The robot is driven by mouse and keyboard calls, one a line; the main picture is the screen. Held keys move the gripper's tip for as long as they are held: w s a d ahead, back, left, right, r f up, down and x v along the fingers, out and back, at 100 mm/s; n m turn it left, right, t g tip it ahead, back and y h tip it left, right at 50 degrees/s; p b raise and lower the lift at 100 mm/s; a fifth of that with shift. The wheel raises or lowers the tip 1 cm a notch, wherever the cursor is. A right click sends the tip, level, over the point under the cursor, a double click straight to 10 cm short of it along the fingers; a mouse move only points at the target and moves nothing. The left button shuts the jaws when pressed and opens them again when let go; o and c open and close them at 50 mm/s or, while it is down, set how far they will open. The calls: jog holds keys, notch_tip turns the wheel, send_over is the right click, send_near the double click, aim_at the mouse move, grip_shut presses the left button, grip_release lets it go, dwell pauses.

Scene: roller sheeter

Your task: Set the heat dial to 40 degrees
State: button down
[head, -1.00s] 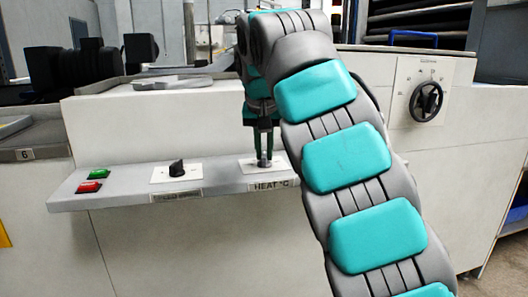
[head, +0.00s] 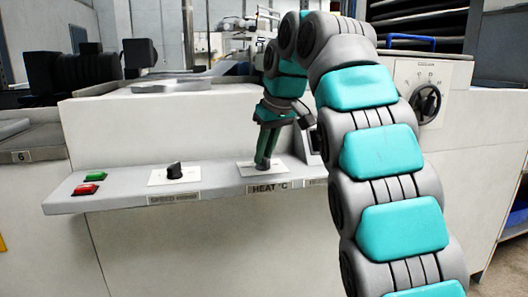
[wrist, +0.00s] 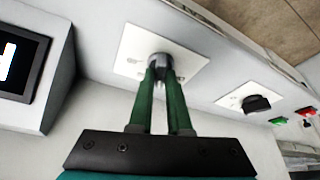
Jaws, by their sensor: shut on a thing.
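The heat dial is a dark knob (wrist: 160,68) on a white plate (wrist: 198,67), seen in the wrist view. In the head view its plate (head: 247,168) sits on the grey shelf above the "HEAT °C" label (head: 268,188). My gripper (wrist: 162,72) comes down on the dial and its green fingers are shut on the knob. In the head view my gripper (head: 263,164) leans, with its tips at the plate. The fingers hide most of the knob, and I cannot read the scale or the pointer.
The speed knob (head: 175,170) stands to the left on the shelf (head: 120,193), with green (head: 96,176) and red (head: 86,189) buttons beyond it. A display box (wrist: 22,65) stands close by the heat plate. A larger round knob (head: 425,103) is on the right panel.

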dwell(0.3)
jog(key=c, duration=0.9)
grip_release()
jog(key=shift+o, duration=0.2)
